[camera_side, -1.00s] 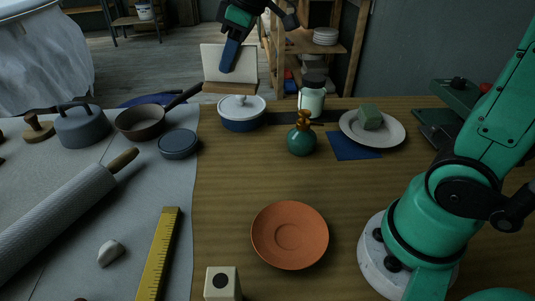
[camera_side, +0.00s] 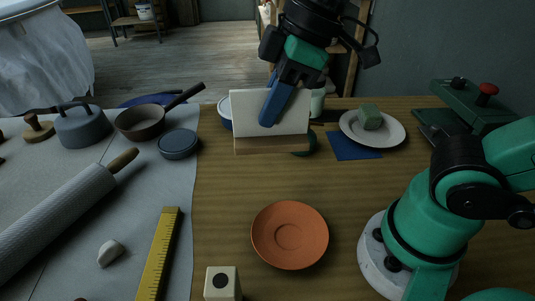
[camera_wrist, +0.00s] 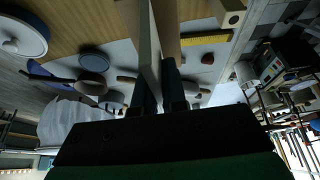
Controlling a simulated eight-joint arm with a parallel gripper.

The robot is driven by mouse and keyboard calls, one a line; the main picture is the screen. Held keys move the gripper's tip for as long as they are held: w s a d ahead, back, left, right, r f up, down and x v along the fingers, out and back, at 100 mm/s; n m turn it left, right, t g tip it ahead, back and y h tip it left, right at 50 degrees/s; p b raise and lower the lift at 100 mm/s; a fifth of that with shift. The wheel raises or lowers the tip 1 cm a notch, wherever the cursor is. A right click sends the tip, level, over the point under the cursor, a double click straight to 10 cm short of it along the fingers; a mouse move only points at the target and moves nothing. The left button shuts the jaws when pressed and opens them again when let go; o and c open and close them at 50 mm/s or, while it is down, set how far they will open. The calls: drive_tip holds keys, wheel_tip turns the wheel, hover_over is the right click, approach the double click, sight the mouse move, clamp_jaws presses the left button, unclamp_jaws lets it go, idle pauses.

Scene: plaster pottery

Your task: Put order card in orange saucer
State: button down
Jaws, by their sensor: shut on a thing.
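The order card (camera_side: 248,112) is a white upright card on a wooden base strip, held in the air above the far part of the table in the side view. My gripper (camera_side: 268,118) has its blue fingers shut on the card. In the wrist view the card (camera_wrist: 149,45) stands edge-on between the fingers of my gripper (camera_wrist: 158,85). The orange saucer (camera_side: 289,236) lies empty on the wooden table, nearer the camera and below the card. The saucer is not clearly visible in the wrist view.
The card partly hides a green vase (camera_side: 308,144) and a lidded pot (camera_side: 225,112). A plate (camera_side: 392,134) with a green block and a blue cloth (camera_side: 353,147) lie right. A cream block (camera_side: 221,284) and yellow ruler (camera_side: 158,254) are left of the saucer. Table around the saucer is clear.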

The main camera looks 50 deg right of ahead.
wheel_tip(320, 180, down, 15)
idle(0.7)
drive_tip(key=shift+f, duration=0.1)
drive_tip(key=shift+f, duration=0.5)
drive_tip(key=c, duration=0.9)
unclamp_jaws()
drive_tip(key=shift+r, duration=0.15)
drive_tip(key=shift+d+r, duration=0.1)
drive_tip(key=shift+r, duration=0.7)
drive_tip(key=shift+v, duration=3.25)
drive_tip(key=w+d+m+t+h, duration=0.1)
drive_tip(key=w+d+m, duration=0.1)
drive_tip(key=m, duration=0.1)
drive_tip(key=w+d+m+t+h, duration=0.1)
drive_tip(key=w+d+m, duration=0.1)
drive_tip(key=m, duration=0.1)
drive_tip(key=w+d+m+t+h, duration=0.1)
drive_tip(key=w+d+m+t, duration=0.1)
drive_tip(key=m, duration=0.1)
drive_tip(key=shift+w, duration=0.35)
